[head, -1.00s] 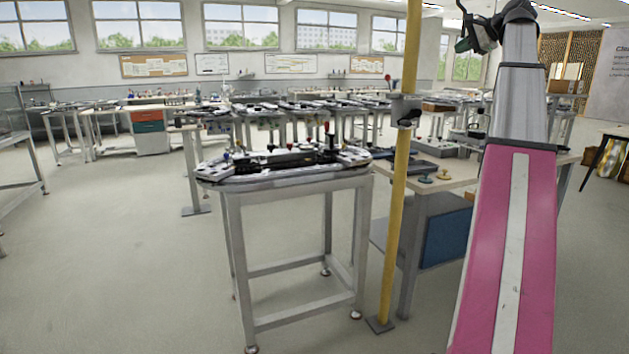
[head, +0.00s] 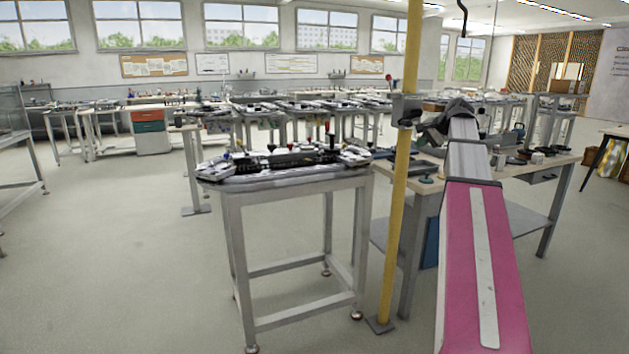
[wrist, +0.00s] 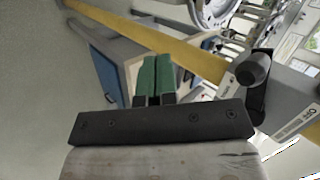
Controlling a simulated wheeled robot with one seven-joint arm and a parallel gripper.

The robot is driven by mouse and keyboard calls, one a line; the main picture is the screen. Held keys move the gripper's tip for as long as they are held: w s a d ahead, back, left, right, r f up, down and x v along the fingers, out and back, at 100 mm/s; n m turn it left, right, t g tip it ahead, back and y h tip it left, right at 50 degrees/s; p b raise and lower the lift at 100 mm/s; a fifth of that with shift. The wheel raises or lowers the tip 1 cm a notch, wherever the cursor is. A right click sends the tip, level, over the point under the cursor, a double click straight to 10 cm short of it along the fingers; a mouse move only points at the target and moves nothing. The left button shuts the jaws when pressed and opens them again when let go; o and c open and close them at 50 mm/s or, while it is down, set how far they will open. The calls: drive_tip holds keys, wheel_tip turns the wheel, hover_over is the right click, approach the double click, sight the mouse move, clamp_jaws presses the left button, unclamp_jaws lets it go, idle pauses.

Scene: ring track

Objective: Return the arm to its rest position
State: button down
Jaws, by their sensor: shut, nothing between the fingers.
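My arm (head: 480,250), pink and grey, reaches forward at the right of the head view. The fingers are not clear in the head view.
A ring track (head: 285,165) on a grey stand (head: 290,200) is left of the pole. A workbench (head: 535,170) with a blue cabinet (wrist: 110,75) stands behind my arm. The floor (head: 110,270) at left is clear.

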drive_tip(key=s+a+f+n+g+h, duration=0.1)
drive_tip(key=s+a+f, duration=0.15)
drive_tip(key=f, duration=0.55)
drive_tip(key=s+a+f+n+g, duration=0.1)
drive_tip(key=a+f, duration=0.3)
drive_tip(key=f, duration=0.5)
drive_tip(key=s+a+f+n+g+h, duration=0.1)
drive_tip(key=s+a+f+n, duration=0.1)
drive_tip(key=s+a+f, duration=0.2)
drive_tip(key=s+a+f+n+g+h, duration=0.2)
drive_tip(key=s+f, duration=0.9)
drive_tip(key=f, duration=0.6)
drive_tip(key=s+a+f+n+g+h, duration=0.1)
drive_tip(key=s+a+f+n, duration=0.3)
drive_tip(key=f, duration=0.7)
drive_tip(key=s+a+g, duration=0.1)
drive_tip(key=s+a, duration=0.1)
drive_tip(key=s, duration=0.2)
